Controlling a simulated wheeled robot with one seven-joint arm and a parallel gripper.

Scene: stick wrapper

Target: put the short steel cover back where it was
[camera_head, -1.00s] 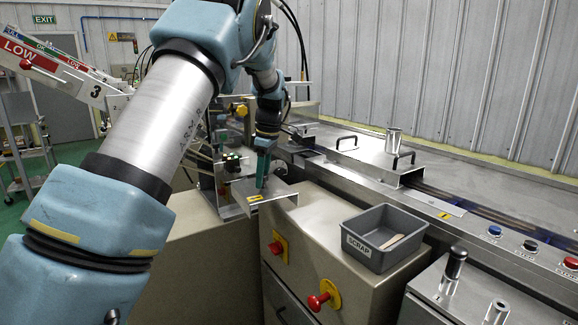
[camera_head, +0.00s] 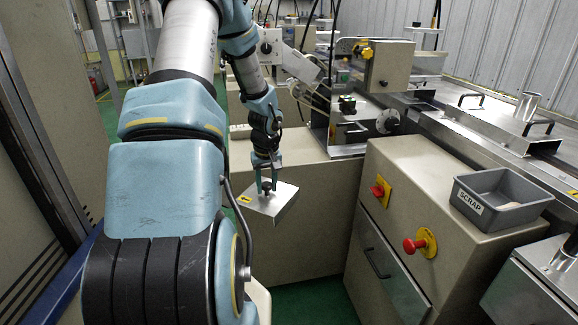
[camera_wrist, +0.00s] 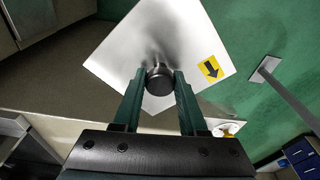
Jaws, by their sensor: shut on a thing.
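The short steel cover (camera_head: 281,206) is a bent bright metal plate with a yellow arrow label. My gripper (camera_head: 266,188) is shut on the dark round knob on its top and holds it in the air, in front of the beige cabinet. In the wrist view the cover (camera_wrist: 195,35) lies beyond the fingers, the knob sits between the fingertips of my gripper (camera_wrist: 160,82), and green floor shows past the plate. On the machine, an open bay (camera_head: 345,135) with a round metal part shows to the right of the arm.
A grey SCRAP bin (camera_head: 480,205) with a pale piece in it stands on the right cabinet (camera_head: 425,160). Red knobs (camera_head: 412,245) stick out of that cabinet's front. A long cover with handles (camera_head: 480,115) lies along the machine rail.

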